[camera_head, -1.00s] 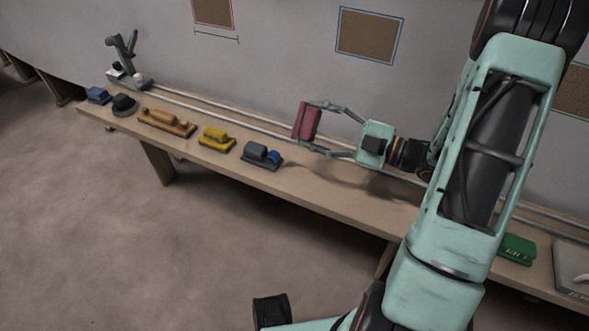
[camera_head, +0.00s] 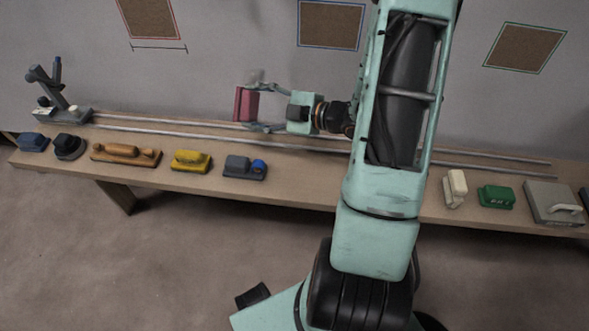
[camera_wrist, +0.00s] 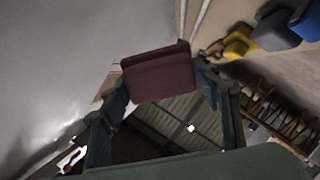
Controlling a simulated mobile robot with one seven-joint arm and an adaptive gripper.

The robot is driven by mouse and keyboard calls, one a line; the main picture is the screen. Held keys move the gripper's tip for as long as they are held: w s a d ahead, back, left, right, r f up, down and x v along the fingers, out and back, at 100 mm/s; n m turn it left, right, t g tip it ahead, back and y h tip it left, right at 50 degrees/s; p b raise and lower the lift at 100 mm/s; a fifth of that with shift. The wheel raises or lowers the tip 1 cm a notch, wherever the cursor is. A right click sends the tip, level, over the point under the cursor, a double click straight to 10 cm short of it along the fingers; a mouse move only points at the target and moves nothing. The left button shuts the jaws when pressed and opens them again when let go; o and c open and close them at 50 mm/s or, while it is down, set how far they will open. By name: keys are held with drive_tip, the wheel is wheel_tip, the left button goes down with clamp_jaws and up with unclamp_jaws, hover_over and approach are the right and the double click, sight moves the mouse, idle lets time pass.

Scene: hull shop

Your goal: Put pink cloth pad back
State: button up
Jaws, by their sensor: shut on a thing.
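The pink cloth pad (camera_head: 245,103) is a dark pink block held between the fingers of my gripper (camera_head: 258,106), above the bench in the head view. In the wrist view the pad (camera_wrist: 158,75) spans the gap between my fingertips (camera_wrist: 162,88), and both fingers touch its sides. My gripper is shut on it. The pad is clear of the bench top and in front of the grey wall. I cannot tell which place on the bench is the pad's own.
The long wooden bench (camera_head: 310,188) carries two metal rails (camera_head: 180,130). Along it stand a grey clamp-like stand (camera_head: 62,100), an orange-brown tool (camera_head: 125,154), a yellow block (camera_head: 192,161), a grey-blue block (camera_head: 245,167), a cream block (camera_head: 455,188), a green block (camera_head: 496,196) and a grey case (camera_head: 553,203).

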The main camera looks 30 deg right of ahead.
drive_tip(key=s+d+f+m+g+h+p, duration=0.1)
drive_tip(key=s+d+m+g+h+p, duration=0.3)
drive_tip(key=d, duration=0.3)
drive_tip(key=s+d+f+m+g+h+p, duration=0.1)
drive_tip(key=s+d+m+g+h+p, duration=0.1)
drive_tip(key=s+d+m+h+p, duration=0.3)
drive_tip(key=s+r+m+g+p, duration=0.3)
drive_tip(key=s+m+g+p, duration=0.3)
drive_tip(key=s, duration=1.1)
drive_tip(key=shift+h, duration=0.3)
drive_tip(key=w+a+f+b, duration=0.1)
drive_tip(key=w+a+f, duration=0.1)
drive_tip(key=w, duration=0.1)
drive_tip(key=w+a+f+b, duration=0.1)
drive_tip(key=w+f, duration=0.2)
drive_tip(key=w, duration=0.1)
drive_tip(key=w+a+f+b, duration=0.1)
drive_tip(key=w+a+f, duration=0.1)
drive_tip(key=w+f, duration=0.1)
drive_tip(key=shift+w+a+b, duration=0.25)
drive_tip(key=shift+a+b, duration=0.1)
drive_tip(key=shift+b, duration=0.05)
drive_tip(key=shift+w+a+f, duration=0.25)
drive_tip(key=shift+w+f, duration=0.25)
drive_tip(key=shift+f, duration=0.2)
drive_tip(key=f+b, duration=0.1)
drive_tip(key=f, duration=0.2)
drive_tip(key=shift+w+a+f, duration=0.1)
drive_tip(key=shift+w+f, duration=0.1)
